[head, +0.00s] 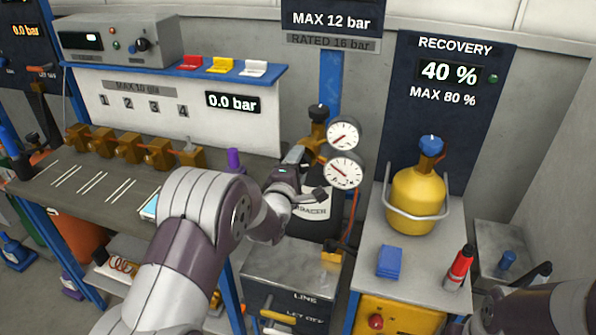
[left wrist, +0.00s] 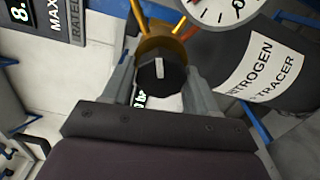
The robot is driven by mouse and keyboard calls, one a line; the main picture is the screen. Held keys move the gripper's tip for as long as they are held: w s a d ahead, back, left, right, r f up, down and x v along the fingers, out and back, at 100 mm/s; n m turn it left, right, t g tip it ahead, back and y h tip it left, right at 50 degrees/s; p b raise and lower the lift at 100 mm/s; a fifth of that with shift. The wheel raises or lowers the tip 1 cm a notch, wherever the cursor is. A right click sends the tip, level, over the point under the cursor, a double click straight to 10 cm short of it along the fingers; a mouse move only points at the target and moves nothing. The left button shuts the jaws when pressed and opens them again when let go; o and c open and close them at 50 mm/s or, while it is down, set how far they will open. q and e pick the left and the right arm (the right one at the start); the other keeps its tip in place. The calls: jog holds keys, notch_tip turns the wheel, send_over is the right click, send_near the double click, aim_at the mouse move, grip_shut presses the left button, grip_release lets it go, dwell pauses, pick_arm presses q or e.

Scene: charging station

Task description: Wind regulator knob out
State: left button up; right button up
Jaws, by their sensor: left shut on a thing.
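My left gripper (head: 297,160) reaches to the regulator in front of the nitrogen tracer cylinder (head: 309,225). In the left wrist view its two fingers (left wrist: 160,82) are shut on the black regulator knob (left wrist: 158,72), which has a pale mark on its face. The brass regulator body (left wrist: 160,47) is just behind the knob. In the head view the gripper hides the knob. Two round gauges, an upper one (head: 343,133) and a lower one (head: 343,170), sit right of the gripper. My right arm shows at the bottom right; its gripper is not clearly seen.
A bench (head: 62,180) with several brass valves and a 0.0 bar display (head: 233,102) is at left. A yellow recovery cylinder (head: 417,200) stands on a cabinet at right, with a blue block (head: 390,262) and red bottle (head: 459,267). A red-orange hose (head: 352,222) hangs near the gauges.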

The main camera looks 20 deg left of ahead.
pick_arm(q)
jog(key=n+b, duration=0.2)
jog(key=n, duration=0.1)
jog(key=shift+f+n, duration=0.3)
jog(key=shift+f, duration=0.05)
jog(key=n+b, duration=0.1)
jog(key=n, duration=0.2)
jog(key=shift+n+b, duration=0.3)
jog(key=shift+b, duration=0.05)
jog(key=n+b, duration=0.1)
jog(key=n, duration=0.2)
jog(key=shift+d+f, duration=0.1)
jog(key=shift+d, duration=0.05)
jog(key=shift+n+b, duration=0.7)
jog(key=shift+n, duration=0.9)
jog(key=o, duration=1)
jog(key=shift+c, duration=0.2)
jog(key=shift+r, duration=0.2)
jog(key=shift+s, duration=0.1)
